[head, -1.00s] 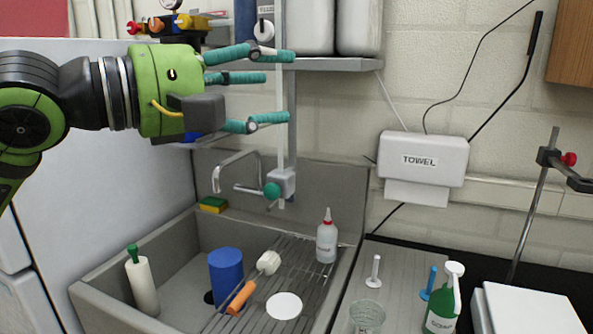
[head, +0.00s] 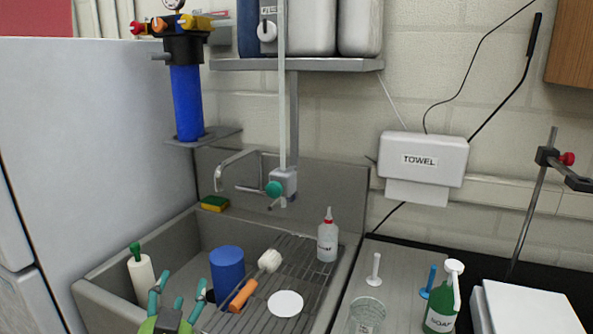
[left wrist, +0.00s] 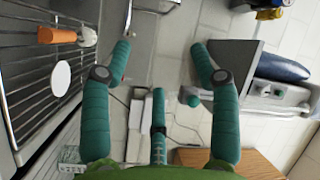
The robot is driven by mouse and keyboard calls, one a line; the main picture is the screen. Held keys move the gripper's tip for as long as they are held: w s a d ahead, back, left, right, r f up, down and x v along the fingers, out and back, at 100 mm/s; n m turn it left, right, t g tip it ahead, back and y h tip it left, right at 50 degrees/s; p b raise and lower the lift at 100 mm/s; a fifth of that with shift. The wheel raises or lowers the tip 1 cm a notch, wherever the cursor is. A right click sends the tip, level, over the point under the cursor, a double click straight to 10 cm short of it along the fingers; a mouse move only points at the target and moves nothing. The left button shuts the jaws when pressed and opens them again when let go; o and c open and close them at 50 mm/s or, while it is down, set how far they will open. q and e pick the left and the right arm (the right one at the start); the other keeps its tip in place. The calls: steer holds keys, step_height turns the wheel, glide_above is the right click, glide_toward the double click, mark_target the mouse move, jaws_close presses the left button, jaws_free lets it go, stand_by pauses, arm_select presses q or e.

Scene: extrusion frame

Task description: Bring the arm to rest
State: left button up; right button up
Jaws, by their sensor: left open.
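My left gripper (head: 179,290) shows at the bottom of the head view, its teal fingers pointing up in front of the sink. In the left wrist view its fingers (left wrist: 160,75) are spread apart with nothing between them. The rest of the left arm is out of the head view. My right gripper is not in view.
The sink (head: 110,277) holds a blue cylinder (head: 227,272), an orange-handled brush (head: 243,295), a white bottle with a green top (head: 141,272) and a drying rack (head: 310,262). A squeeze bottle (head: 327,240), a soap bottle (head: 441,308) and a glass beaker (head: 367,316) stand to the right.

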arm_select(q)
steer(key=s+a+f+n+g, duration=0.15)
steer(key=s+f+g, duration=0.3)
steer(key=f, duration=0.45)
steer(key=s+f+n+g, duration=0.3)
steer(key=s+f, duration=0.2)
steer(key=f, duration=0.4)
steer(key=s+d+f+n+g+h, duration=0.1)
steer(key=s+f+g, duration=0.4)
steer(key=s, duration=0.4)
steer(key=s+d+f+n+g+h, duration=0.1)
steer(key=s+d+f+g, duration=0.1)
steer(key=s+f, duration=0.55)
step_height(320, 180, down, 20)
steer(key=s+g, duration=0.2)
steer(key=s+a+f, duration=0.3)
steer(key=s+f, duration=1.2)
steer(key=s, duration=0.1)
steer(key=shift+s+a+f+g, duration=0.15)
steer(key=shift+g, duration=0.2)
